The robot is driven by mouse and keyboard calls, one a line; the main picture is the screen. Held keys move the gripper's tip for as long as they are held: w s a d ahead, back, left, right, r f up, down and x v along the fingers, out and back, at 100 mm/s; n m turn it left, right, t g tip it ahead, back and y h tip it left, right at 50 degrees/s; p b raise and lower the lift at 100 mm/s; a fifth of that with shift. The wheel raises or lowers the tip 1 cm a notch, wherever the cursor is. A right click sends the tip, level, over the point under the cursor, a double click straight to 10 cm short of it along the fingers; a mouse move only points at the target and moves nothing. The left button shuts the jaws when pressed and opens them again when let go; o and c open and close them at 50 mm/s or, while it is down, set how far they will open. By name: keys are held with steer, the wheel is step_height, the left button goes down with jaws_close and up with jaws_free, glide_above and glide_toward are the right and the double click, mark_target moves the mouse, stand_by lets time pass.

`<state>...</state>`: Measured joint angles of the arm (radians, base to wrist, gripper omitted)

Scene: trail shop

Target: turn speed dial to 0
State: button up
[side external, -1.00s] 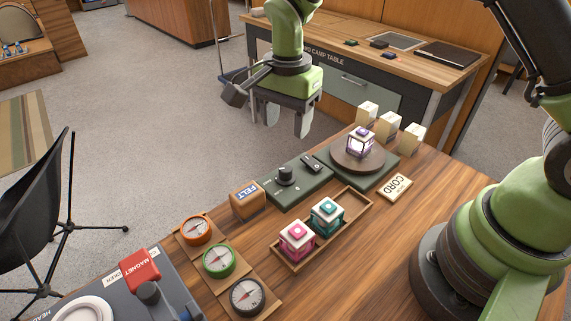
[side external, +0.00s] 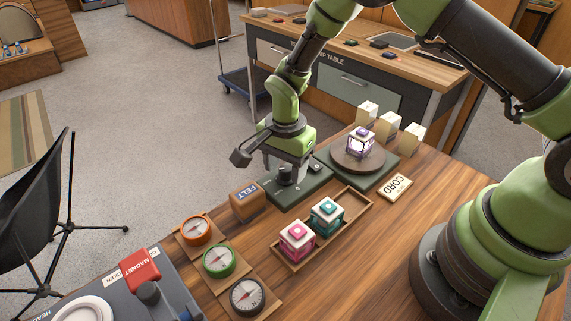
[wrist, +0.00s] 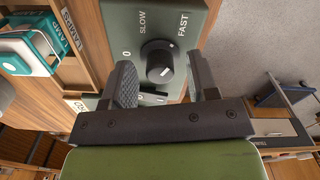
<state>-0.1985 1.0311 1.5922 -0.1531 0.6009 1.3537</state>
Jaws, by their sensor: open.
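The speed dial is a black round knob (wrist: 158,60) on a dark green control panel (wrist: 122,22). The panel is printed 0, SLOW and FAST beside the knob. A small pale mark shows on the knob, but I cannot tell surely which label it points to. In the side view the knob (side external: 285,177) is just under my gripper (side external: 286,172), which points down over the panel (side external: 293,196). In the wrist view my gripper (wrist: 162,80) is open, with one finger on each side of the knob and gaps showing; contact is not visible.
A round turntable (side external: 370,164) with a lit lantern stands to the right. The FELT block (side external: 247,200) is close on the left. A wooden tray (side external: 352,204) with two lanterns lies in front.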

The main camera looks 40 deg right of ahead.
steer(key=shift+c, duration=0.3)
steer(key=c, duration=0.9)
